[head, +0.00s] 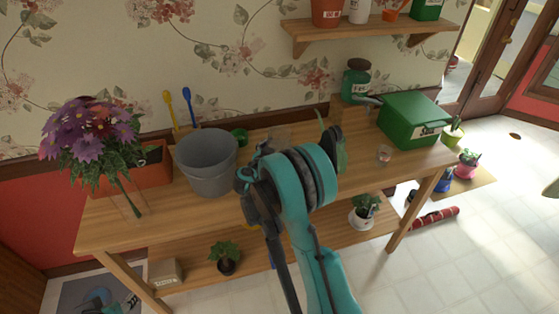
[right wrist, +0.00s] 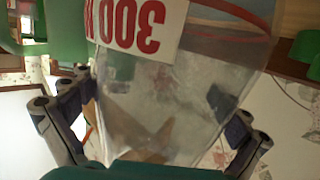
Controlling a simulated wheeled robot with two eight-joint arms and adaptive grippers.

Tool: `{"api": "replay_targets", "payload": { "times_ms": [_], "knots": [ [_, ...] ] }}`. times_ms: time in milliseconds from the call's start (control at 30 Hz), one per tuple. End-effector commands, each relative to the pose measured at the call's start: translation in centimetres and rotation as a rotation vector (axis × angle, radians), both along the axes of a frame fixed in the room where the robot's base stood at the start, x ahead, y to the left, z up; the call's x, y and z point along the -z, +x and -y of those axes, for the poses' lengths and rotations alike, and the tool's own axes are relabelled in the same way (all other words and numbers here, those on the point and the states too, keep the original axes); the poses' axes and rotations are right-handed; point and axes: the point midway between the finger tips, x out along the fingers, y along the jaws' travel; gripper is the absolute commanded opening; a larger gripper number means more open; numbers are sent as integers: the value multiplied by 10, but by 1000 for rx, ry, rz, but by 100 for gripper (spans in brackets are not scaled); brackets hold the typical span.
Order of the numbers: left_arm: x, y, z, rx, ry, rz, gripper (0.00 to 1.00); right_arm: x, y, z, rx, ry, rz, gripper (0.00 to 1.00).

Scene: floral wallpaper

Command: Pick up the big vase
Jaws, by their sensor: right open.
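A clear glass vase (head: 128,205) with purple flowers (head: 98,135) stands at the left end of the wooden table in the head view. In the right wrist view a clear, tapered vessel (right wrist: 150,115) with a white label reading "300" in red, upside down, fills the middle. I cannot tell whether this vessel is the big vase. My right gripper (right wrist: 155,112) is open, with one finger on each side of the vessel; contact is not clear. In the head view my right arm hides most of its gripper and what is in front of it. My left gripper is not in view.
On the table (head: 160,215) are a grey bucket (head: 207,165), an orange planter (head: 150,172), a green box (head: 412,118), a teal jar (head: 356,80) and a small clear cup (head: 384,154). A wall shelf (head: 375,35) hangs above. Potted plants stand on the lower shelf.

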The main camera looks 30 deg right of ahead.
Motion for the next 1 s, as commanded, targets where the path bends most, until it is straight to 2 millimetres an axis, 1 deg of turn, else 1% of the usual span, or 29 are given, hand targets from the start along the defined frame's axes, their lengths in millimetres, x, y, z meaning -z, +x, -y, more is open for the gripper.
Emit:
{"api": "replay_targets", "payload": {
  "times_ms": [133, 167, 200, 267, 300, 367, 400, 433, 467, 1000],
  "knots": [
    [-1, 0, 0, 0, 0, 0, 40, -1, 0, 0, -1, 0, 0, 100],
    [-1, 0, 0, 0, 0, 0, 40, -1, 0, 0, -1, 0, 0, 97],
    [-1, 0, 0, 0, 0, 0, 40, -1, 0, 0, -1, 0, 0, 87],
    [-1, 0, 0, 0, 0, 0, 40, -1, 0, -1, -1, 0, 0, 71],
    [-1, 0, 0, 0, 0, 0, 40, -1, 0, -1, -1, 0, 0, 60],
    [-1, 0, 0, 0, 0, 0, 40, -1, 0, -1, -1, 0, 0, 45],
    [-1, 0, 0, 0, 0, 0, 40, -1, 0, -1, -1, 1, 0, 34],
    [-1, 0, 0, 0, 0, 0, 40, -1, 0, -1, 0, 1, -1, 26],
    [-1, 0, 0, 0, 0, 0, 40, -1, 0, -1, 0, 1, -1, 21],
    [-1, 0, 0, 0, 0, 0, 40, -2, 0, -1, 0, 0, 0, 18]
  ]
}}
